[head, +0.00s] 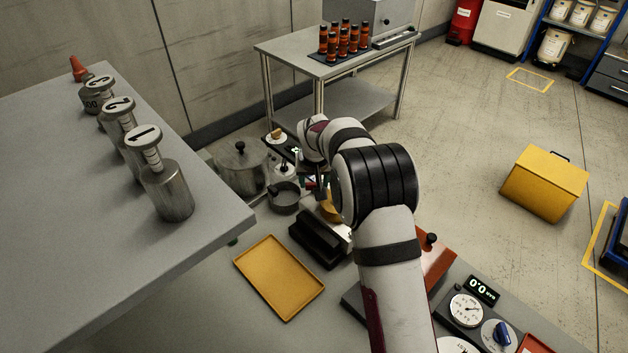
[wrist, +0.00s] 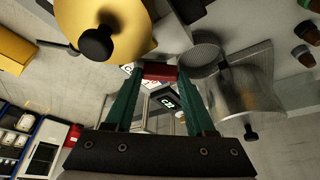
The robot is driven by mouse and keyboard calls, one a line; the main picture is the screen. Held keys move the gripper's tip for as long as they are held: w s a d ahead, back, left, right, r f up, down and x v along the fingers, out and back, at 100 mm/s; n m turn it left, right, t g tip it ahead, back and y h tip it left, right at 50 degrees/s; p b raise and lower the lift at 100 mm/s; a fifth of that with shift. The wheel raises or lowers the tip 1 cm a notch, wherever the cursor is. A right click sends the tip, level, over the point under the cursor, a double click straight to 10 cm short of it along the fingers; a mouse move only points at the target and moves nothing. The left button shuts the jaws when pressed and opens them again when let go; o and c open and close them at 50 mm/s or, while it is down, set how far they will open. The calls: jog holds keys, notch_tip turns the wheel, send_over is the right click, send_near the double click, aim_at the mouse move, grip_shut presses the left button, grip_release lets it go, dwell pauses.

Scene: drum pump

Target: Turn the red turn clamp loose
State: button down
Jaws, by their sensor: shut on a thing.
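The red turn clamp (wrist: 160,71) shows in the wrist view as a small red block between the tips of my gripper's teal fingers. My gripper (wrist: 158,74) is shut on it, one finger on each side. In the head view my arm hides most of the gripper and the clamp. How far the clamp is turned cannot be told.
A yellow dome with a black knob (wrist: 97,43) is close to the left finger in the wrist view. Metal pots (wrist: 240,90) are close on the right. In the head view, a yellow tray (head: 279,277) lies in front, and numbered weights (head: 168,190) stand left.

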jog(key=n, duration=0.2)
jog(key=n+y, duration=0.1)
jog(key=n, duration=0.1)
jog(key=shift+d+n+g+y, duration=0.15)
jog(key=shift+n+g+y, duration=0.15)
jog(key=shift+w+n+g+y, duration=0.1)
jog(key=shift+n+g+y, duration=0.4)
jog(key=shift+n, duration=1.2)
jog(key=shift+c, duration=1.2)
grip_release()
jog(key=v, duration=1.5)
jog(key=shift+d+r, duration=0.3)
